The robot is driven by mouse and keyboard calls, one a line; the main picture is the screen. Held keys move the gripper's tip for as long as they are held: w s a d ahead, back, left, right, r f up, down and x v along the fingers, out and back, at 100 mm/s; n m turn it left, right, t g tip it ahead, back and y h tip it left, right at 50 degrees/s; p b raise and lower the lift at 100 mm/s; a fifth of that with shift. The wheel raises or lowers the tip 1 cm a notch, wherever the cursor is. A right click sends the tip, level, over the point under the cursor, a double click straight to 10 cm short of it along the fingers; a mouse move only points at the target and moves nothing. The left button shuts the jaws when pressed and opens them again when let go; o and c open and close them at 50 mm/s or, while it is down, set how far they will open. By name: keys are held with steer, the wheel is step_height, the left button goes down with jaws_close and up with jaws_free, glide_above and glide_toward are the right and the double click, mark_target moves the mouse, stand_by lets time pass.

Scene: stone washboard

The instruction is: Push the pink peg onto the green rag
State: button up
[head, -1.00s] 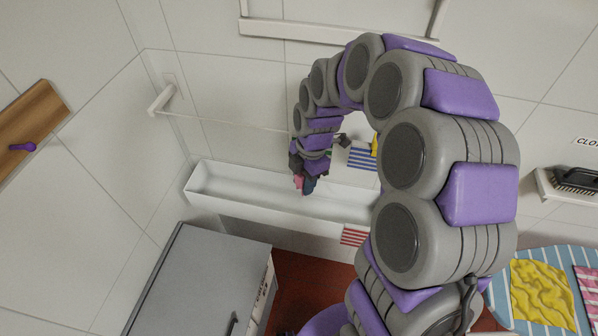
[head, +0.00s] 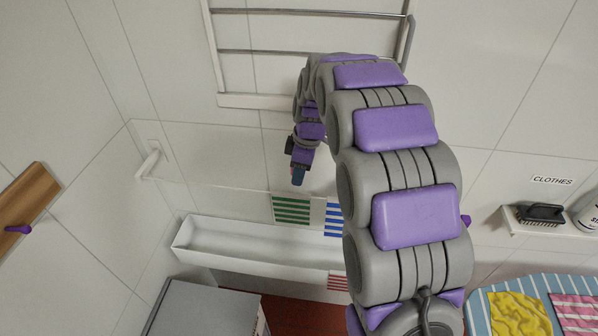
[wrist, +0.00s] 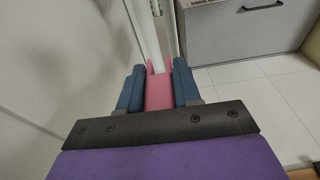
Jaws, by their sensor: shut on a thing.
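My gripper (head: 298,179) is raised near the wall in the head view, pointing down, just above and slightly right of the green-striped rag's middle. The green rag (head: 291,210), white with green stripes, hangs from the thin line along the wall. In the wrist view, the blue fingers of my gripper (wrist: 158,78) are shut on the pink peg (wrist: 159,92), whose two prongs point away from me. The head view does not clearly show the peg. I cannot tell how far the peg is from the rag in depth.
A blue-striped rag (head: 333,219) hangs right of the green one, partly behind my arm. A white trough (head: 255,253) runs below, with a red-striped cloth (head: 338,283) at its front. A metal rack (head: 310,52) is above. A grey cabinet (head: 205,308) stands lower left.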

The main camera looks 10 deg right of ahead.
mark_target(294, 194)
steer(key=a, duration=0.1)
steer(key=a+f, duration=0.1)
steer(key=a, duration=0.1)
steer(key=shift+f, duration=0.2)
steer(key=shift+a+f, duration=0.25)
steer(key=shift+f, duration=0.2)
steer(key=shift+d+f+b, duration=0.15)
steer(key=shift+d+f, duration=0.2)
steer(key=shift+d, duration=0.3)
steer(key=shift+d+f+b, duration=0.15)
steer(key=shift+d+f, duration=0.15)
steer(key=shift+d, duration=0.3)
steer(key=shift+d+f, duration=0.25)
steer(key=shift+f, duration=0.25)
steer(key=shift+a+f+b, duration=0.25)
steer(key=shift+a+f, duration=0.05)
steer(key=shift+a, duration=0.3)
steer(key=shift+a+f+b, duration=0.25)
steer(key=shift+a+f, duration=0.05)
steer(key=shift+a, duration=0.3)
steer(key=shift+d, duration=0.85)
steer(key=shift+a+f, duration=0.35)
steer(key=shift+a, duration=0.3)
steer(key=shift+d, duration=0.1)
steer(key=shift+d+f, duration=0.3)
steer(key=shift+d, duration=0.1)
